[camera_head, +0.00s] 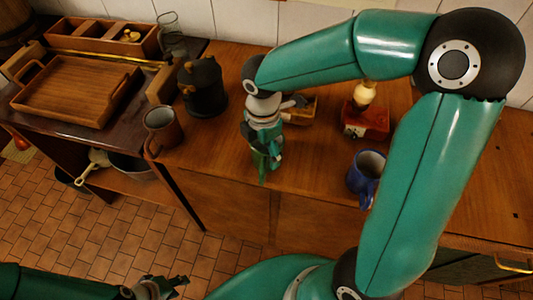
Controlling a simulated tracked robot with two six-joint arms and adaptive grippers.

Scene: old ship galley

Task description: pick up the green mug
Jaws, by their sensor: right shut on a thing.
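The green mug (259,160) is on the wooden counter near its front edge, in the middle of the head view. It is mostly hidden by my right gripper (267,158), which comes down on it from above and is shut on it. Only a narrow green part of the mug shows, so I cannot tell whether it touches the counter. My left gripper (160,288) is low at the bottom left, in front of the counter and far from the mug. It looks empty, but its finger opening is not clear.
A brown mug (162,130) and a black pot (203,90) stand left of my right gripper. A blue mug (366,174), a red grinder (368,121) and a small wooden box (303,110) stand to its right. A wooden tray (75,88) lies on the dark left counter.

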